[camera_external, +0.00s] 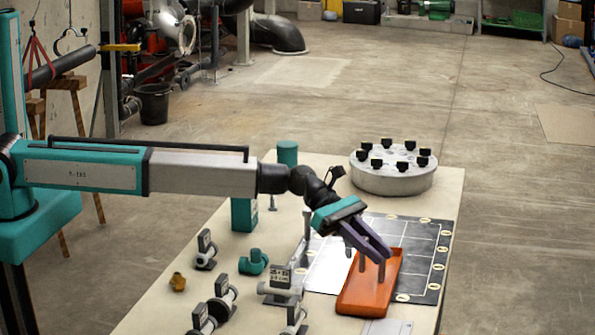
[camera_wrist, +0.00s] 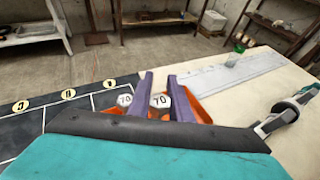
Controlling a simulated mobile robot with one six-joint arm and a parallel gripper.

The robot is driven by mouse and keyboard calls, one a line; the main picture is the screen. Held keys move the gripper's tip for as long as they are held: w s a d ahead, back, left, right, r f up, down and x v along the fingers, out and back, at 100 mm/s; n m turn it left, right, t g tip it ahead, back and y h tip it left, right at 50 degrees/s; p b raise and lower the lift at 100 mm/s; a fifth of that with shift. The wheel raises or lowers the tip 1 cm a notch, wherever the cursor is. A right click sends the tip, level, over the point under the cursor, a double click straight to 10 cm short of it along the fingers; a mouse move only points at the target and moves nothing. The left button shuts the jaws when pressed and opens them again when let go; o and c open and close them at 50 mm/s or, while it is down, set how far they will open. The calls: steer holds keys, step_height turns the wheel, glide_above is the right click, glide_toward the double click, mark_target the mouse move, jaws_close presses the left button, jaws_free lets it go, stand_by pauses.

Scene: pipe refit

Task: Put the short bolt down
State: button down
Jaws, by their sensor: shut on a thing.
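My gripper (camera_external: 378,250) points down over the orange tray (camera_external: 362,297), its purple fingers closed on a grey bolt. The held bolt's shank (camera_external: 381,271) hangs upright below the fingertips, over or in the tray; I cannot tell whether its end touches the floor. In the wrist view its hex head, marked 70, shows between the fingers (camera_wrist: 160,101). A second upright bolt (camera_external: 362,263) stands close by in the tray; its head (camera_wrist: 124,100), also marked 70, is left of the fingers in the wrist view. The fingers hide part of both bolts.
A dark marked mat (camera_external: 432,262) with a white sheet (camera_external: 328,268) lies beside the tray. A round grey flange (camera_external: 392,178) with black-topped studs stands at the back. Several valves and fittings (camera_external: 222,297) crowd the table's left. A grey plate (camera_external: 386,327) lies at the front.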

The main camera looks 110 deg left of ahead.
mark_target(365, 256)
steer(key=shift+f+p, duration=0.5)
steer(key=shift+f, duration=1.25)
steer(key=shift+f, duration=0.1)
steer(key=c, duration=1.9)
jaws_free()
steer(key=b+v, duration=0.2)
steer(key=v, duration=1)
